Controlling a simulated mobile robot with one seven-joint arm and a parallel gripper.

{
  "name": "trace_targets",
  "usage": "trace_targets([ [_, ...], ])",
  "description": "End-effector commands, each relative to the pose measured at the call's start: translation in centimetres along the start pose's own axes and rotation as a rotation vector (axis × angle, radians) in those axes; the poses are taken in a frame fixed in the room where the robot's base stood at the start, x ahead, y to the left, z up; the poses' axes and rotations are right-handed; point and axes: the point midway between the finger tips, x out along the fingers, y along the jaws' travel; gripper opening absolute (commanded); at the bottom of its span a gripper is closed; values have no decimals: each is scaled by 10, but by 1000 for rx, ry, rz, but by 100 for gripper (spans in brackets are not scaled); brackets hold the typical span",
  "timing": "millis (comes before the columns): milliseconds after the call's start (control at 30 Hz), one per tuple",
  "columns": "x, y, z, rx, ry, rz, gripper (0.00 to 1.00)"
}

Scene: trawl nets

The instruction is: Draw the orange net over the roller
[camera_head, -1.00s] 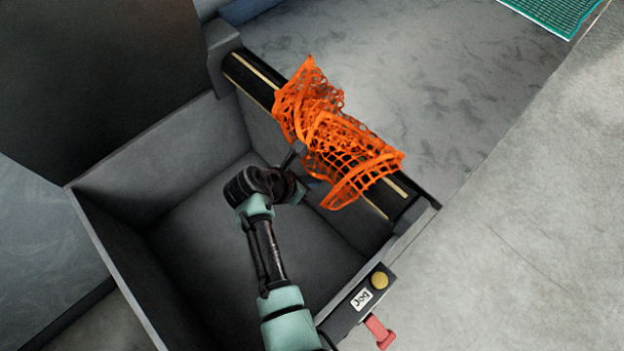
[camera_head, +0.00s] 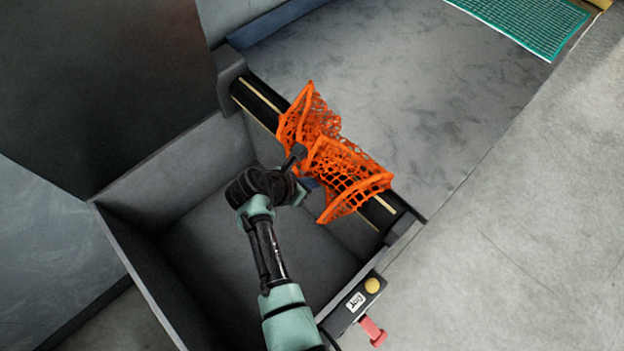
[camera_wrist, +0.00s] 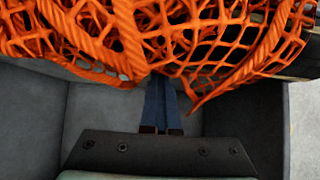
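The orange net (camera_head: 345,178) lies bunched and draped across the dark roller (camera_head: 262,103), with loose folds hanging on the box side. My gripper (camera_head: 310,184) is at the net's near edge, beside the roller and over the box, partly hidden by my wrist. In the wrist view, the blue fingers of my gripper (camera_wrist: 160,88) are pressed together and their tips go in at the hanging edge of the net (camera_wrist: 95,38). The tips themselves are covered by the mesh. The fingers look shut on the net's edge.
A grey open box (camera_head: 135,255) lies below my arm. A control box with a yellow button (camera_head: 372,285) and a red lever (camera_head: 373,331) stands at its near right corner.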

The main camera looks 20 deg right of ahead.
Motion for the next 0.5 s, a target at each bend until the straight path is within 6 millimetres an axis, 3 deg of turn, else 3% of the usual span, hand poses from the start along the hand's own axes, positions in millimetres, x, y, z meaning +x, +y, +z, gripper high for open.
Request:
trace_targets([
  [33,-10,1,10,2,-5,2,0],
  [500,-51,2,51,14,-13,7,0],
])
